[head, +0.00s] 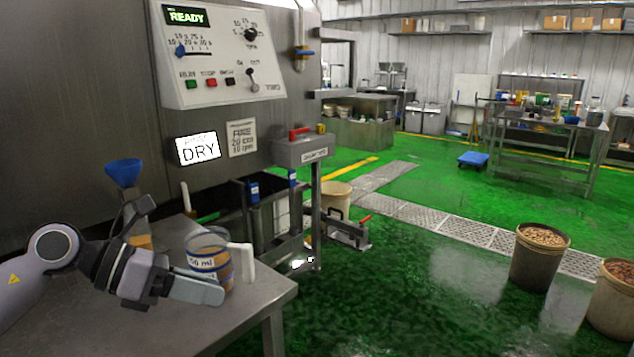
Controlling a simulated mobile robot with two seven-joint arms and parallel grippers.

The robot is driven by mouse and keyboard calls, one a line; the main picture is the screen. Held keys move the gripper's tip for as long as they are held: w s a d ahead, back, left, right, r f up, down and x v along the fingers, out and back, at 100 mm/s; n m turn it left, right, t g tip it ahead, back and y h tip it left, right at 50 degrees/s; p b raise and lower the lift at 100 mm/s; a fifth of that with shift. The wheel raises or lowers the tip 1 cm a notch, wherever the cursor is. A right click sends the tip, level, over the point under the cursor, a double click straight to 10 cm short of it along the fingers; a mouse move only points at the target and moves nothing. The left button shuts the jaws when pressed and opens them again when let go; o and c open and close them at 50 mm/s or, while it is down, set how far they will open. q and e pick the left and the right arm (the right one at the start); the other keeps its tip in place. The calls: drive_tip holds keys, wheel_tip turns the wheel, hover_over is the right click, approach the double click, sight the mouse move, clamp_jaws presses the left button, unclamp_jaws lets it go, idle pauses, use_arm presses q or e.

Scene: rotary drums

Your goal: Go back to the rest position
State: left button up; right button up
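My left gripper (195,289) reaches in from the left, low over the metal table (255,300). One grey finger shows in front of the lower part of a clear measuring jug (208,242) with brown contents, a millilitre label and a white handle. The other finger is not clearly seen, so I cannot tell whether the gripper is open or holds the jug. The jug looks upright at the table. My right gripper is not in view.
A blue funnel (124,172) stands behind my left arm. Filled buckets (540,258) stand at the right. Green floor (430,290) is open in the middle.

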use_arm(q)
drive_tip(key=s+d+f+n+t+h, duration=0.1)
drive_tip(key=s+d+f+n+h, duration=0.15)
drive_tip(key=d+n+h, duration=0.35)
drive_tip(key=s+a+f+n+t+y, duration=0.25)
drive_tip(key=f+n+t+y, duration=0.45)
drive_tip(key=n, duration=0.7)
drive_tip(key=s+a+f+n+t+y, duration=0.1)
drive_tip(key=a+f+n+t+y, duration=0.3)
drive_tip(key=f+n, duration=0.65)
drive_tip(key=s+a+f+n+g+y+p, duration=0.1)
drive_tip(key=s+f+n+g+y, duration=0.3)
drive_tip(key=s+f+n, duration=0.8)
drive_tip(key=shift+s+a+f+n+g, duration=0.4)
drive_tip(key=shift+s+f+g, duration=0.3)
drive_tip(key=shift+s+f, duration=0.3)
